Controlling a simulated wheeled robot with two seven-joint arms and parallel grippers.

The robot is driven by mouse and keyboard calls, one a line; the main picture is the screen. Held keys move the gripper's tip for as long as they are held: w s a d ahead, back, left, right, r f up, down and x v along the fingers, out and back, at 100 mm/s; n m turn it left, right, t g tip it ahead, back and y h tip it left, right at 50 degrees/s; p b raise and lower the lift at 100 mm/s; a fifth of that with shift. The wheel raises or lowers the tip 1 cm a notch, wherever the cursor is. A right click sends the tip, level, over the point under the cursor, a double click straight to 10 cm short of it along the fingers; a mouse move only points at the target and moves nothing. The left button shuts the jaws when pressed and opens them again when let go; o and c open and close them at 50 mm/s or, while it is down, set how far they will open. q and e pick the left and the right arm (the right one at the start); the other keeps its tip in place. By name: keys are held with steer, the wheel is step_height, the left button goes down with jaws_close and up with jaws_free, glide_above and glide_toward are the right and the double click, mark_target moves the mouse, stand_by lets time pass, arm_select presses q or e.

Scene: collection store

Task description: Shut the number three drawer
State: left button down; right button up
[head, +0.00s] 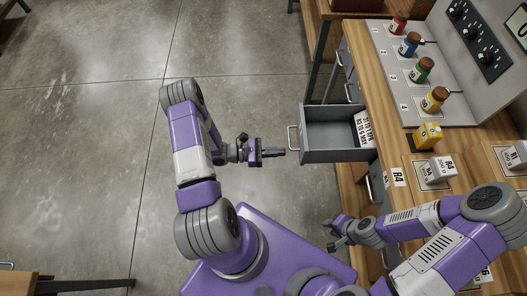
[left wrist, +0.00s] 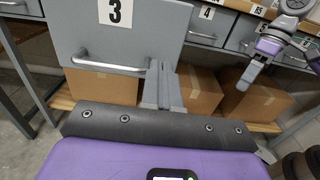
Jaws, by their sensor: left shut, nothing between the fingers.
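The number three drawer (head: 318,156) is grey and stands pulled out from the bench, with a paper label lying inside at its bench end. In the left wrist view its front panel (left wrist: 145,30) bears a "3" card above a silver bar handle (left wrist: 110,66). My left gripper (head: 281,152) is shut and empty, close to the front panel near its lower corner in the head view. In the left wrist view its fingers (left wrist: 164,85) are right of the handle. My right gripper (head: 337,234) is low beside the bench; its jaw opening is unclear.
Drawer 4 (left wrist: 207,25) is beside drawer three. Cardboard boxes (left wrist: 200,90) sit on the shelf below.

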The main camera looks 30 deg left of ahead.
mark_target(301, 152)
arm_select(q)
steer(key=shift+x, duration=2.7)
arm_select(e)
steer(key=shift+f, duration=0.25)
